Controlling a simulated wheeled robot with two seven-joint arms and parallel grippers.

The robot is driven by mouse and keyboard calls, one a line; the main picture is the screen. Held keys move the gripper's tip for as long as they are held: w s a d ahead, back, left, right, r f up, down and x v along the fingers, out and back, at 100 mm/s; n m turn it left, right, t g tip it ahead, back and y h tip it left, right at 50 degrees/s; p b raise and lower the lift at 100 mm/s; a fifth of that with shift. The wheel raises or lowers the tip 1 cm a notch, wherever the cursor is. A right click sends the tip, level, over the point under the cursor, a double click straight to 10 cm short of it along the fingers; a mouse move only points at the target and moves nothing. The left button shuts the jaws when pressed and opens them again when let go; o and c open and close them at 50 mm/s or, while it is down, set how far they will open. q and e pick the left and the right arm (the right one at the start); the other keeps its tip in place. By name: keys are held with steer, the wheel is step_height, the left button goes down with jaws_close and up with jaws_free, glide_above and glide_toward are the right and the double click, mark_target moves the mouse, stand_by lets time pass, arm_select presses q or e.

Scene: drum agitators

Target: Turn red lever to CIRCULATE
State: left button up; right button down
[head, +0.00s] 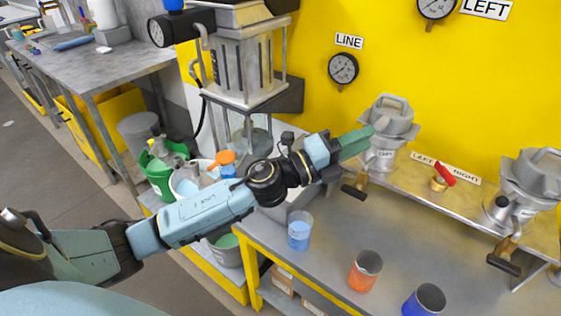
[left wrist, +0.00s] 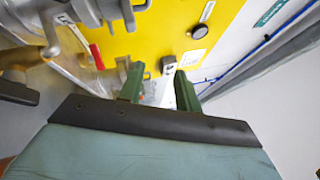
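The red lever (head: 445,174) sits on a brass valve (head: 438,184) on the metal shelf, between the words LEFT and RIGHT on a white label (head: 460,176). No CIRCULATE mark is readable. The red lever also shows at the upper left of the left wrist view (left wrist: 97,57). My left gripper (head: 356,143) is left of the lever, in front of the left grey drum unit (head: 390,125) in the head view. Its green fingers stand apart in the left wrist view (left wrist: 160,90), with no object held between them. My right gripper is not in view.
Another grey unit (head: 530,185) stands at the right. Black-handled taps (head: 354,191) (head: 503,264) project below the shelf. Blue (head: 424,302), orange (head: 365,270) and light-blue (head: 299,231) cups stand on the grey bench. A yellow wall with gauges (head: 343,68) rises behind.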

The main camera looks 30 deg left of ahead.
arm_select(q)
steer(key=w+a+f+m+g+y, duration=0.1)
steer(key=a+f+m+g+y, duration=0.2)
steer(key=a+m+g+y, duration=0.65)
steer(key=w+a+f+m+g, duration=0.1)
steer(key=a+f+m+g, duration=0.45)
steer(key=a, duration=0.95)
steer(key=shift+m+t, duration=0.7)
steer(key=shift+m, duration=0.2)
steer(key=x, duration=1)
steer(key=shift+w+d+f, duration=0.2)
steer(key=shift+w+d, duration=0.05)
steer(key=shift+d, duration=0.25)
jaws_close()
